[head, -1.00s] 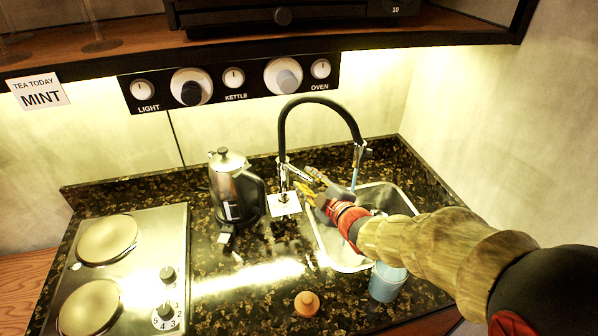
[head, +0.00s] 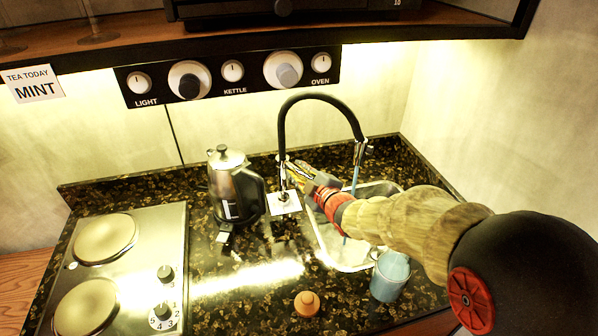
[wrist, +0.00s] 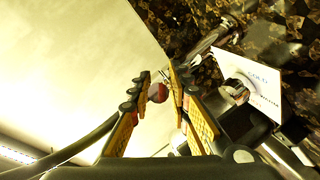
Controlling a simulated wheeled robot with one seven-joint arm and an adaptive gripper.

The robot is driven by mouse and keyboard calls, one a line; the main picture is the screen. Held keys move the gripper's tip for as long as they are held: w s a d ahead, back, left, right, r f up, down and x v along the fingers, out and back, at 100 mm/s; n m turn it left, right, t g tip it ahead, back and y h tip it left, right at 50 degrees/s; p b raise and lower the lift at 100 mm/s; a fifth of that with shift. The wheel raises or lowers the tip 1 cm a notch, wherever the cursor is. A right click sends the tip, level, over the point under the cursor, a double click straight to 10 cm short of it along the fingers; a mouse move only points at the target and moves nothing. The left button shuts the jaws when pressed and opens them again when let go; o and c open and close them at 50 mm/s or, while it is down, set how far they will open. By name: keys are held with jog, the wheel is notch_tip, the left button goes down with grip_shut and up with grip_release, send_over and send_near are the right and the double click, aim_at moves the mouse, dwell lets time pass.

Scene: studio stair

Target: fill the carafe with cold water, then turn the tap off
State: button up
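A metal tap part (wrist: 210,38) lies just beyond the right fingertip; contact is unclear. I cannot make out a carafe; my arm hides part of the sink.
A blue mug (head: 390,280) stands at the sink's front edge, below my arm. A steel kettle (head: 228,190) stands left of the tap. A card (wrist: 262,82) reading "COLD" lies by the tap base. An orange stopper (head: 307,304) and a hob (head: 150,250) are on the counter.

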grip_shut()
dwell(0.4)
jog(key=shift+w+d+r+n+p, duration=0.2)
jog(key=shift+w+d+n+p, duration=0.1)
jog(key=shift+p, duration=0.45)
jog(key=n+g+y+p, duration=0.1)
jog(key=y+p, duration=0.1)
jog(key=shift+w+d+n+g+y+p, duration=0.2)
jog(key=shift+w+n+g+y+p, duration=0.1)
jog(key=shift+w+n+g+p, duration=0.1)
jog(key=shift+f, duration=0.1)
jog(key=shift+o, duration=1.5)
grip_release()
jog(key=shift+s, duration=0.1)
jog(key=shift+o, duration=0.5)
jog(key=shift+f, duration=0.1)
jog(key=shift+a+b, duration=0.15)
jog(key=shift+b, duration=0.25)
